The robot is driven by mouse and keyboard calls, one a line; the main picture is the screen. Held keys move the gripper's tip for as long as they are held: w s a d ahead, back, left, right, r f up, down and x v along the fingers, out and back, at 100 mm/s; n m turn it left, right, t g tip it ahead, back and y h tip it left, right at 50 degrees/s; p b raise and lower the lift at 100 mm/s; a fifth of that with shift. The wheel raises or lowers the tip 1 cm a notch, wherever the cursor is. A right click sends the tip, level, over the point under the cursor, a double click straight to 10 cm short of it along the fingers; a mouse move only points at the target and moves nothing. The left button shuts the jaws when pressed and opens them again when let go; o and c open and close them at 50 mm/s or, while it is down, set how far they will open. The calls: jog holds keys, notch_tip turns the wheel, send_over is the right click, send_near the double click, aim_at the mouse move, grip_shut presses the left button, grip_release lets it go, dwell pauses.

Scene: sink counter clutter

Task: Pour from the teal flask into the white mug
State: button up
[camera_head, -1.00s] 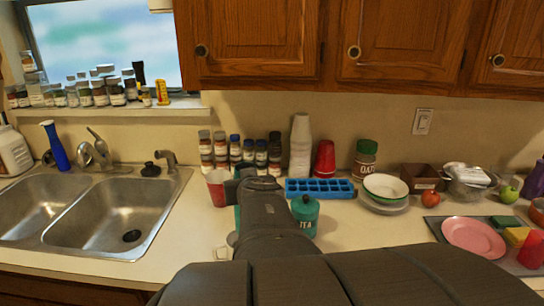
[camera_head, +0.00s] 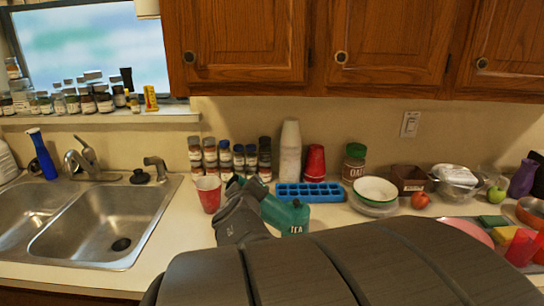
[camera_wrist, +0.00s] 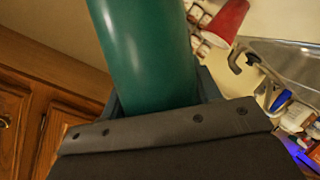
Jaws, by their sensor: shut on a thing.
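The teal flask (camera_head: 271,208) is held in my gripper (camera_head: 246,188) over the counter and lies well over on its side in the head view. Its visible body slants down to the right, toward the teal TEA canister (camera_head: 296,219). In the wrist view the flask's smooth teal body (camera_wrist: 150,55) fills the space between the jaws of my gripper (camera_wrist: 158,100), which are shut on it. The flask's mouth is hidden or unclear, and I see no liquid. I cannot make out the white mug now; my arm covers the counter in front of the flask.
A red cup (camera_head: 208,195) stands just left of my gripper. The blue ice tray (camera_head: 310,192) and several spice jars (camera_head: 228,157) are behind. Stacked bowls (camera_head: 375,190) stand to the right. The sink (camera_head: 100,225) is at the left.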

jog(key=shift+d+f+n+t+h, duration=0.15)
jog(key=shift+f+n+h, duration=0.1)
jog(key=shift+f+n, duration=0.3)
jog(key=shift+d+f+n+t+h, duration=0.15)
jog(key=shift+f+n+h, duration=0.1)
jog(key=shift+f+n, duration=0.25)
jog(key=shift+a+f+n+t+h, duration=0.1)
jog(key=shift+f+n+t+h, duration=0.25)
jog(key=shift+f+n, duration=0.7)
jog(key=shift+f+n+t+h, duration=0.3)
jog(key=shift+f+n, duration=0.4)
jog(key=shift+f, duration=0.55)
